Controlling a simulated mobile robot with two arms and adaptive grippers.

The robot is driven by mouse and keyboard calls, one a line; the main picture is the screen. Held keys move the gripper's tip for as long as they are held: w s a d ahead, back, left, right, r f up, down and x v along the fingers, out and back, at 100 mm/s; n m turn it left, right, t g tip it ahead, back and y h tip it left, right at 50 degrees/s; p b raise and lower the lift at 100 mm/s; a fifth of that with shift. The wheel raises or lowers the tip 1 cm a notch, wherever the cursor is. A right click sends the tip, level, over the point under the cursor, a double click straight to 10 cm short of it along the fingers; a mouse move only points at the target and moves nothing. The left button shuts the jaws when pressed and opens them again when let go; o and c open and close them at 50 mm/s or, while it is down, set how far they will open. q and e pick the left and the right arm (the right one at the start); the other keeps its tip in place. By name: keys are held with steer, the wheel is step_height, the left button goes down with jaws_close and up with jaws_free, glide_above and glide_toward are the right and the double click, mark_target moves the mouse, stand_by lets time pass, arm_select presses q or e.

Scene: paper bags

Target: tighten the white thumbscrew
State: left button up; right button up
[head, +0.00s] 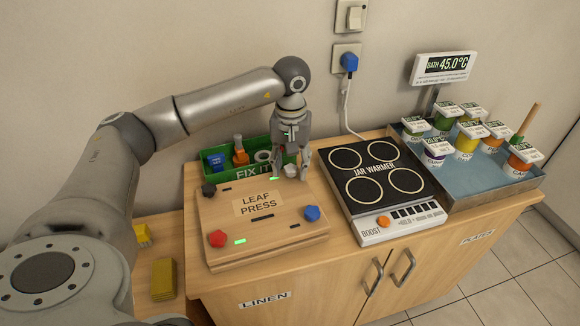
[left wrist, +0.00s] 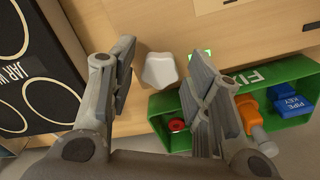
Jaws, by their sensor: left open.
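The white thumbscrew (head: 291,170) sits at the far right corner of the wooden leaf press (head: 225,207), partly hidden by my fingers in the head view. In the left wrist view the white thumbscrew (left wrist: 160,70) shows whole, with a lobed top. My left gripper (head: 292,164) is open and points down over that corner. In the left wrist view its fingers (left wrist: 160,58) stand apart on either side of the thumbscrew, with visible gaps; exact height cannot be told. Red (head: 217,238), blue (head: 312,213) and black (head: 209,190) thumbscrews sit at the other corners. My right gripper is not in view.
A green bin (head: 262,146) of tools stands close behind the press. The jar warmer (head: 376,167) is just to the right, with a tray (head: 468,182) of several jars beyond. Yellow blocks (head: 164,279) lie lower left.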

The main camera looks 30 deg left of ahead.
mark_target(291, 168)
arm_select(q)
steer(key=shift+r+p, duration=2.05)
steer(key=shift+r, duration=1)
step_height(291, 168, up, 12)
steer(key=shift+f, duration=0.1)
